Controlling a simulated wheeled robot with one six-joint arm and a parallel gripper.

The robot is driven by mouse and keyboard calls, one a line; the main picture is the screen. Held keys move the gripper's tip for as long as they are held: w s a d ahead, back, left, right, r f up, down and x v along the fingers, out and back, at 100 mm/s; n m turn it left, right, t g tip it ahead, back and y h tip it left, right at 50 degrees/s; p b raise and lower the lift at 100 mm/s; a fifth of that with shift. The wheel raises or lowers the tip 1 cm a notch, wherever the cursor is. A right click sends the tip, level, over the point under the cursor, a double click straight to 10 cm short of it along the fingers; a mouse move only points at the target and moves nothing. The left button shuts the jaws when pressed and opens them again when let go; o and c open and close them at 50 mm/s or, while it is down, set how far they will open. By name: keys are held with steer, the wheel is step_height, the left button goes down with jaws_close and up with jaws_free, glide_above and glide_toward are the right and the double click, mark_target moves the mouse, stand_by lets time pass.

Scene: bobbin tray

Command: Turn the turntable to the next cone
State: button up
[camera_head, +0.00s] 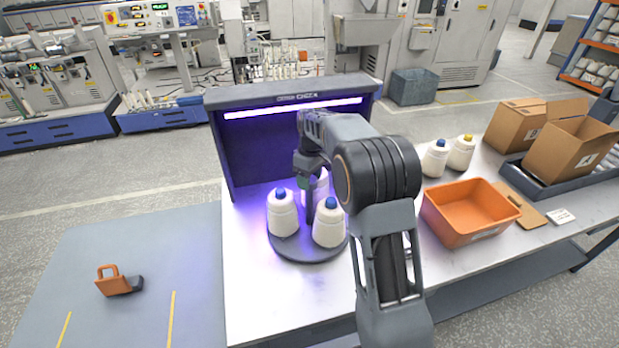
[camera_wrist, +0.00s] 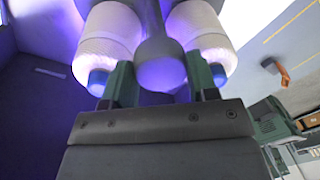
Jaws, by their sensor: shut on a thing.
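The dark grey round turntable (camera_head: 300,252) stands on the white bench under a purple-lit check hood. White cones with blue tips stand on it: one at left (camera_head: 283,215), one at right (camera_head: 329,228), and another (camera_head: 320,187) partly hidden behind my arm. My gripper (camera_head: 308,183) points down among the cones. In the wrist view my gripper (camera_wrist: 160,85) has its green fingers on either side of a rounded grey knob (camera_wrist: 160,62), shut on it. Two cones show beyond the fingers, left (camera_wrist: 108,42) and right (camera_wrist: 200,35). The fingers' contact is partly hidden.
The hood (camera_head: 228,150) stands close behind the turntable. To the right are an orange bin (camera_head: 468,225), two more cones (camera_head: 435,160), one blue-tipped and one yellow-tipped, and cardboard boxes (camera_head: 560,145). The bench front left of my arm is clear. An orange-handled object (camera_head: 118,284) lies left on the floor mat.

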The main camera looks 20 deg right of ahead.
steer(key=shift+a+r+n, duration=0.1)
steer(key=shift+n, duration=3.1)
steer(key=o, duration=1.3)
steer(key=shift+h, duration=0.3)
steer(key=r, duration=0.9)
steer(key=w+r, duration=0.1)
steer(key=r, duration=0.3)
steer(key=shift+r, duration=0.35)
